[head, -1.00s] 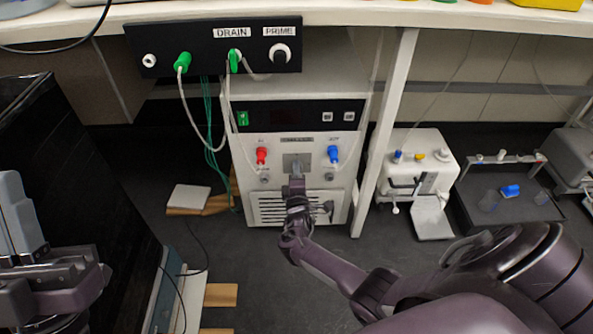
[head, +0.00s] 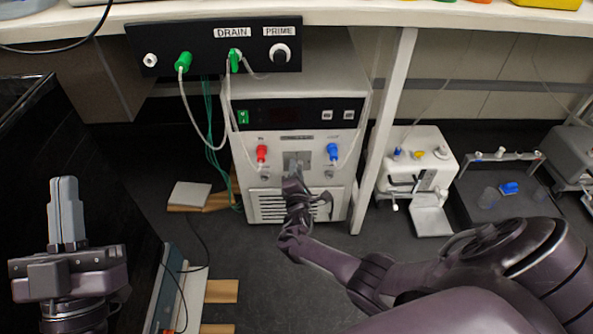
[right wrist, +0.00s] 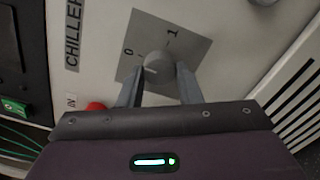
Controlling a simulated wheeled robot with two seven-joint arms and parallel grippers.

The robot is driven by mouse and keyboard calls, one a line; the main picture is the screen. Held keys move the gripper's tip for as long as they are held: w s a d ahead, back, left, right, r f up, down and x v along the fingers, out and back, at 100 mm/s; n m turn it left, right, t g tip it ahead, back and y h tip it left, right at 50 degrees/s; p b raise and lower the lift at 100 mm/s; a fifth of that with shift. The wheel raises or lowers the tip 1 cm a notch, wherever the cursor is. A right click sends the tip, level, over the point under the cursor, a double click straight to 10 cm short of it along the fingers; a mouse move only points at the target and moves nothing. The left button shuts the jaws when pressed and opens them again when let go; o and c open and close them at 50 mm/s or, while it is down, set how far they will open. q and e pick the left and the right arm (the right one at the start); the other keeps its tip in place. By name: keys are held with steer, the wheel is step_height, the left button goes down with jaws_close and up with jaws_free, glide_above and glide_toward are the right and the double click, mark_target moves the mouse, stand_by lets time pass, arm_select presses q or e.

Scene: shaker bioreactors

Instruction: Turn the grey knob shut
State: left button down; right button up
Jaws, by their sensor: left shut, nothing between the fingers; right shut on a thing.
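The grey knob (right wrist: 158,66) sits on a square grey plate (right wrist: 186,38) marked 0 and 1, on the front of the white chiller (head: 270,185). In the right wrist view the knob lies between the fingers of my right gripper (right wrist: 160,88), which is shut on it. Which mark the knob points to is not clear. In the head view my right gripper (head: 293,180) reaches the plate (head: 304,158) and hides the knob. My left gripper (head: 65,205) is shut and empty at the far left, well away from the chiller.
Red (head: 262,153) and blue (head: 333,152) fittings flank the plate. A black panel (head: 205,62) with green connectors, hoses and a PRIME knob hangs above. A white table leg (head: 385,130) stands right of the chiller. A black cabinet (head: 110,170) stands at left.

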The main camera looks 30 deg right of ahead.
steer(key=o, duration=1)
steer(key=shift+c, duration=0.2)
arm_select(q)
step_height(320, 180, down, 23)
steer(key=g+y+p, duration=0.1)
steer(key=g+y, duration=0.1)
steer(key=g, duration=0.4)
steer(key=s+d+g+y+p, duration=0.1)
steer(key=g+y+p, duration=0.1)
steer(key=g, duration=0.4)
steer(key=shift+d+y, duration=0.25)
steer(key=shift+y, duration=0.05)
arm_select(e)
steer(key=v, duration=0.7)
steer(key=shift+s+a, duration=0.3)
arm_select(q)
steer(key=shift+f, duration=0.1)
arm_select(e)
steer(key=shift+f, duration=0.1)
